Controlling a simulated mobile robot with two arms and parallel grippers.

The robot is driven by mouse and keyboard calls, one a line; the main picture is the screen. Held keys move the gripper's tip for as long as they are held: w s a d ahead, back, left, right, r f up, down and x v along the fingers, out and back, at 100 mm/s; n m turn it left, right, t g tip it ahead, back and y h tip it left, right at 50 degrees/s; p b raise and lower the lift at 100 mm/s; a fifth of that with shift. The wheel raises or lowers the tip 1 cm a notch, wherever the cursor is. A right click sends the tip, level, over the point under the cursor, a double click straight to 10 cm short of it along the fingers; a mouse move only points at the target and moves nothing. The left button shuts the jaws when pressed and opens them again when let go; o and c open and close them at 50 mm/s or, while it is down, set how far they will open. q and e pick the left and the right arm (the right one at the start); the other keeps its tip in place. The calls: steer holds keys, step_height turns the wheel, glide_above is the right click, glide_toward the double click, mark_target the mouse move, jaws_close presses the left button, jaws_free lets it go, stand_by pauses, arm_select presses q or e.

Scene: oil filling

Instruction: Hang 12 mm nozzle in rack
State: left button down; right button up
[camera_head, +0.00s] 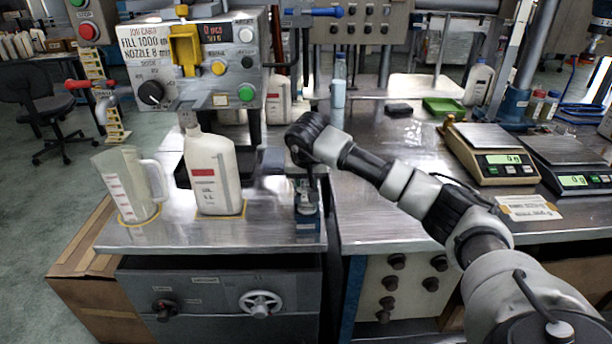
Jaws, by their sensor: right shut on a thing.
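My right gripper (306,198) points down at the front edge of the steel bench, right of the white bottle. It is shut on a small part at its fingertips, too small and covered to identify; I cannot tell whether it is the 12 mm nozzle. A blue fitting (308,222) shows just below it. A pale panel (371,273) under the bench carries several dark knob-like parts. Another grey panel (322,32) at the back carries rows of small dark parts and a blue-handled tool. I cannot tell which panel is the rack. My left gripper is out of view.
A white bottle (212,172) stands under the filling machine (140,92), with a clear jug (128,186) to its left. The bench between my right gripper and the scales is mostly clear under my arm.

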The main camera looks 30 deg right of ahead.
steer(key=shift+f, duration=0.35)
steer(key=o, duration=1)
steer(key=shift+o, duration=0.2)
